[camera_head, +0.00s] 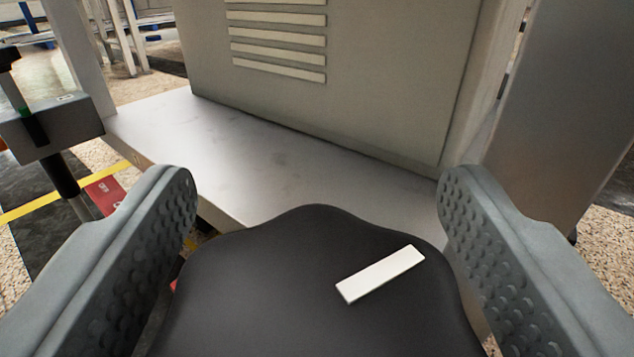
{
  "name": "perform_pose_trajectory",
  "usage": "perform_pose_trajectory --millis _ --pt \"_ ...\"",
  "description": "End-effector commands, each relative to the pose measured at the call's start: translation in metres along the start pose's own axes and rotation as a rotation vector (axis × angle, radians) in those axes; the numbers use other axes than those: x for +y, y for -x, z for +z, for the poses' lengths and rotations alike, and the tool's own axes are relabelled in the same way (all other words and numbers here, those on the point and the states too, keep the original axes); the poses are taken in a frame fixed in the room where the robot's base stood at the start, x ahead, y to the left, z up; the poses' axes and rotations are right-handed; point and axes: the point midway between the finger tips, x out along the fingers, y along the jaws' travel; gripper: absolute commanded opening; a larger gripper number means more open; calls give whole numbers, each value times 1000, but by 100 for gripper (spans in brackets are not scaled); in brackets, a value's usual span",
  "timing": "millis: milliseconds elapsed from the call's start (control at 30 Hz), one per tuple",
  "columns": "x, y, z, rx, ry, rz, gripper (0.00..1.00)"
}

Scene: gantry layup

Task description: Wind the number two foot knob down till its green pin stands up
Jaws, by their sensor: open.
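A large black knob (270,285) with a lobed edge and a white bar mark (380,273) on its top fills the lower middle. My gripper (315,185) is open, with one ridged jaw on each side of the knob. A narrow gap shows between the left jaw and the knob. The right jaw is close to the knob's edge, and I cannot tell whether it touches. No number and no green pin can be seen on this knob; its stem and underside are hidden.
A pale metal shelf (215,145) lies just beyond the knob, with a vented cabinet panel (380,90) behind it. A grey post (565,100) stands at right. At left is a grey block (70,125) on a dark leg, with a small green part (25,112). Yellow tape (40,202) crosses the floor.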

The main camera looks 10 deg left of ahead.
Motion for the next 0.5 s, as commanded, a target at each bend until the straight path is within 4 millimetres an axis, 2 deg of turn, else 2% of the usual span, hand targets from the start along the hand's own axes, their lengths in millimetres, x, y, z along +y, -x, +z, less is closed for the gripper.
perform_pose_trajectory --millis 267,500 --pt "0 0 0 0 0 0 71" --pt "0 0 0 0 0 0 26"
